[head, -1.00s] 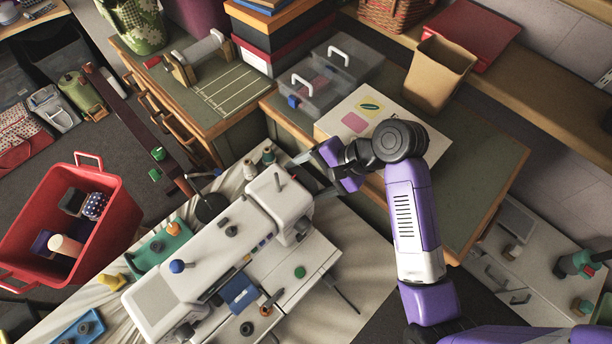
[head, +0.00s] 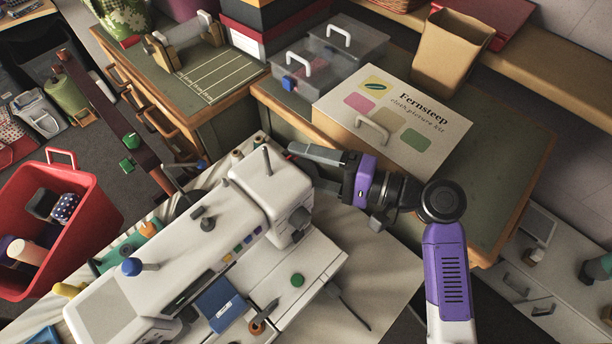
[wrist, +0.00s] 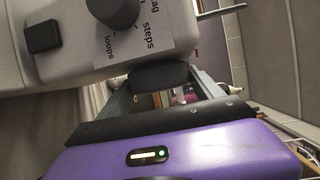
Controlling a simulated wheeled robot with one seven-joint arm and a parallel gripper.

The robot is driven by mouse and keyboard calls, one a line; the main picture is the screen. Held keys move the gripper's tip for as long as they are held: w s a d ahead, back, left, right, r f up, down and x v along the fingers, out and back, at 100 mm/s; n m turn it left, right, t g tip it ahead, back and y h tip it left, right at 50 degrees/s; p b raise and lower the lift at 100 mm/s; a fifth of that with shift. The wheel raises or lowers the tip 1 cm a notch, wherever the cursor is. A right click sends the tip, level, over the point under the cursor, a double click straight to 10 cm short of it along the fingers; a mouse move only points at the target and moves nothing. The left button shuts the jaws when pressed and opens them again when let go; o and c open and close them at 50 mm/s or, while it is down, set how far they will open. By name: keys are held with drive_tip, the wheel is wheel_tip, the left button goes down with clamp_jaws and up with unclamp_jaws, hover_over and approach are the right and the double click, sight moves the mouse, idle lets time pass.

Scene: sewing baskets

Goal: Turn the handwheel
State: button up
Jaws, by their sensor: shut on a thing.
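The white sewing machine (head: 215,245) stands on a pale cloth-covered table, its head-end column nearest my arm. My gripper (head: 303,166) reaches in from the right at that column's far side, fingers pointing left. In the wrist view the handwheel (wrist: 158,77) is a dark rounded part below the machine's edge, between my two grey fingers, and my gripper is shut on it. The head view does not show the handwheel clearly; the machine hides it. A grey dial (wrist: 113,10) with printed words sits above it on the machine's face.
A box labelled Fernsteep (head: 395,115) lies on the green-topped cabinet behind my gripper. Clear lidded boxes (head: 305,75) and a tan bin (head: 450,55) stand near it. A red basket (head: 60,220) is at the left. Thread spools stand behind the machine.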

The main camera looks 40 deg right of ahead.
drive_tip(key=shift+f+n+t+y+b, duration=0.3)
drive_tip(key=shift+f+t+y+b, duration=0.35)
drive_tip(key=shift+b, duration=1.35)
drive_tip(key=shift+r+t, duration=0.2)
drive_tip(key=shift+t, duration=0.05)
drive_tip(key=shift+r+b, duration=0.2)
drive_tip(key=shift+b, duration=0.45)
drive_tip(key=o, duration=1.4)
drive_tip(key=shift+r, duration=0.1)
